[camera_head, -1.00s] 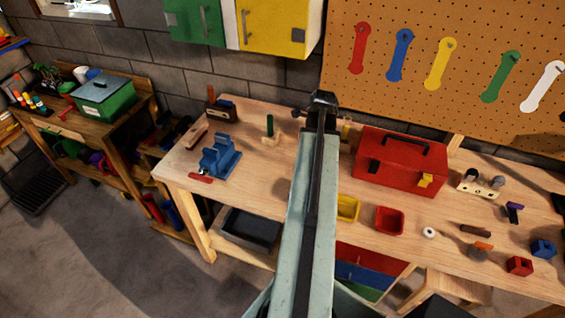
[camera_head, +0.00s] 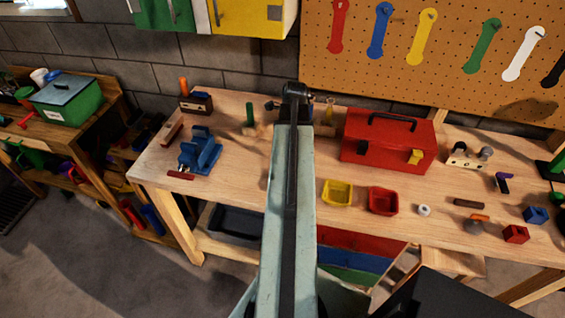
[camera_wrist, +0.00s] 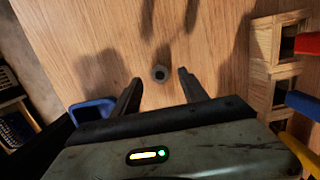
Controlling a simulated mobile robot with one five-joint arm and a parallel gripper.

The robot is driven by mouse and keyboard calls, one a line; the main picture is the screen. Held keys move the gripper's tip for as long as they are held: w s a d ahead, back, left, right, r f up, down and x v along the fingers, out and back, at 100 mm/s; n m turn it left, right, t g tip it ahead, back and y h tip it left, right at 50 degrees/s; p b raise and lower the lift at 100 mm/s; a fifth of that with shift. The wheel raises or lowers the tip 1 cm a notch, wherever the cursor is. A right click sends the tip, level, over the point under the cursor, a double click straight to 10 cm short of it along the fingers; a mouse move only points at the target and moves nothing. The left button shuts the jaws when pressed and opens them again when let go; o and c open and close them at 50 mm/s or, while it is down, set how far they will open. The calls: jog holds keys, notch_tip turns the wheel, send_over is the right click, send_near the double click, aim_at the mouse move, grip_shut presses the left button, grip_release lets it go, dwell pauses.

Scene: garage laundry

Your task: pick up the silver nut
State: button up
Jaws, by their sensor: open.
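Nothing is held. In the head view my arm runs up the middle over the workbench (camera_head: 240,179), and the jaws cannot be made out there.
A blue vise (camera_head: 201,152) stands left on the bench. A red toolbox (camera_head: 383,145), yellow bin (camera_head: 338,193), red bin (camera_head: 383,201) and small pale ring (camera_head: 424,210) are to the right. In the wrist view, wooden frames (camera_wrist: 262,70) stand right and a blue-rimmed object (camera_wrist: 92,106) left.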

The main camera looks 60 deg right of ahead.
notch_tip(320, 180, down, 3)
jog(key=shift+w+r+b, duration=0.1)
jog(key=shift+b, duration=0.65)
jog(key=shift+r, duration=0.2)
grip_shut()
